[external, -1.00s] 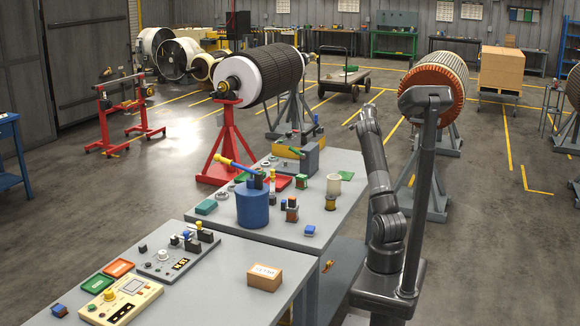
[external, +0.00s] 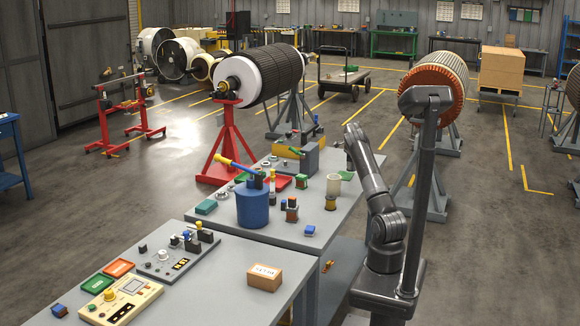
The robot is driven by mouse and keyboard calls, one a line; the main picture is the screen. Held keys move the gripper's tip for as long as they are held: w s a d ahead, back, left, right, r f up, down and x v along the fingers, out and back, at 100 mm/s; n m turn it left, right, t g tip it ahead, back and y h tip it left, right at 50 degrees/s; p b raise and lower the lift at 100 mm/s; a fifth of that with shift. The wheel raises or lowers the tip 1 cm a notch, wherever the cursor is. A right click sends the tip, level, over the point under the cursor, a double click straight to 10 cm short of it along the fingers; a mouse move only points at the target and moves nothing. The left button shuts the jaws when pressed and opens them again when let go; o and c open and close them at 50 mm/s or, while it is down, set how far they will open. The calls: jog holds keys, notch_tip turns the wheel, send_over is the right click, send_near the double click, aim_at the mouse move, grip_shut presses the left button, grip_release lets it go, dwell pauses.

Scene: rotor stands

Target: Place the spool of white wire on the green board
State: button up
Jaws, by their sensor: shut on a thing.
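My gripper (external: 349,162) points down low over the far right part of the grey table, close to the green board (external: 346,175). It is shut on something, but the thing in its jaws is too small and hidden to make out. The green board lies flat, partly hidden by a pale cream cylinder (external: 333,183) and my gripper. The cream cylinder stands upright just left of and in front of the gripper, apart from the jaws as far as I can tell. I cannot tell whether this cylinder is the spool of white wire.
A gold-coloured spool (external: 330,203) stands in front of the cream cylinder. A small green-topped block (external: 303,182), a blue pot (external: 252,208) and a grey block (external: 312,160) are nearby. The table's right edge is close to my arm. A blue block (external: 310,230) sits nearer the front.

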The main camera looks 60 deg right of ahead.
aim_at(349, 159)
jog(key=shift+w+f, duration=0.5)
jog(key=shift+w, duration=0.3)
jog(key=shift+f, duration=2)
jog(key=o, duration=1.1)
jog(key=shift+f, duration=0.15)
notch_tip(349, 159, up, 12)
jog(key=shift+r, duration=0.2)
